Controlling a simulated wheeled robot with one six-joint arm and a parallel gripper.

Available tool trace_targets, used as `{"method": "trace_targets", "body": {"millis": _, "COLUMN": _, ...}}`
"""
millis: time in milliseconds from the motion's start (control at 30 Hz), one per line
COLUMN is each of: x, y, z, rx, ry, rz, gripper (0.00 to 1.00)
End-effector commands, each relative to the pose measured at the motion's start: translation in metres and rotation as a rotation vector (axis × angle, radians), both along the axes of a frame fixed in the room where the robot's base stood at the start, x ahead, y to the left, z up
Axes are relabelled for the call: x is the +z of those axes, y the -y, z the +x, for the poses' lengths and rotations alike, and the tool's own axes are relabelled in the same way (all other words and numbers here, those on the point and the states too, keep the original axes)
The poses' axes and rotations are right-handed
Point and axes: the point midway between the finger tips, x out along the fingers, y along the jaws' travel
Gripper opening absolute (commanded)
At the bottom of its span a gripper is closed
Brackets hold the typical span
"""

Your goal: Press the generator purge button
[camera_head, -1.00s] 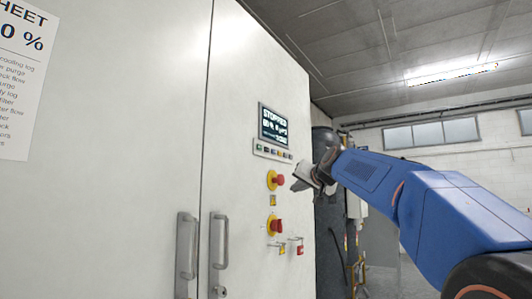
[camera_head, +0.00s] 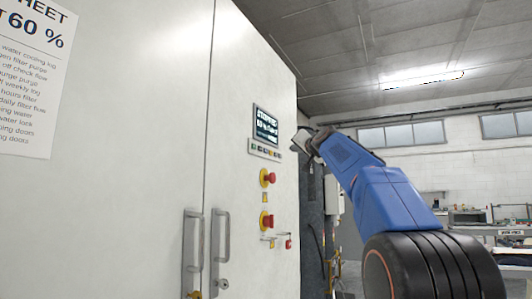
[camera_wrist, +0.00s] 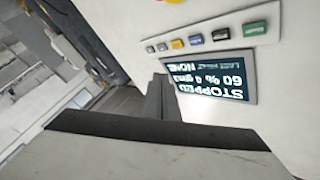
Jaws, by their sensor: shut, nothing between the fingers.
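A strip of small buttons (camera_head: 265,151) sits under the lit display (camera_head: 266,125) on the white cabinet. The display (camera_wrist: 225,78) reads STOPPED and 60 %. My gripper (camera_wrist: 160,84) is shut and empty, beside the display's edge; in the head view my gripper (camera_head: 304,141) is right of the display.
Two red mushroom knobs on yellow bases, an upper one (camera_head: 268,177) and a lower one (camera_head: 267,220), sit below the strip. Door handles (camera_head: 193,250) stick out further left. Open room lies to the right.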

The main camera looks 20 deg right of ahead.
Motion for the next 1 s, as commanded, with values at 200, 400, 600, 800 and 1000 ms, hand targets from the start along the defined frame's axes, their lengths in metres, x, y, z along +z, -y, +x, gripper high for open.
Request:
{"method": "trace_targets", "body": {"millis": 200, "x": 0.0, "y": -0.008, "z": 0.01, "rx": 0.002, "ry": -0.001, "rz": 0.0, "gripper": 0.0}}
{"method": "trace_targets", "body": {"millis": 400, "x": -0.001, "y": -0.023, "z": 0.028, "rx": 0.003, "ry": -0.001, "rz": -0.001, "gripper": 0.0}}
{"method": "trace_targets", "body": {"millis": 600, "x": 0.0, "y": -0.037, "z": 0.047, "rx": 0.002, "ry": -0.001, "rz": -0.002, "gripper": 0.0}}
{"method": "trace_targets", "body": {"millis": 800, "x": -0.001, "y": -0.048, "z": 0.062, "rx": 0.002, "ry": -0.001, "rz": 0.0, "gripper": 0.0}}
{"method": "trace_targets", "body": {"millis": 1000, "x": 0.0, "y": -0.054, "z": 0.068, "rx": 0.001, "ry": 0.0, "rz": -0.001, "gripper": 0.0}}
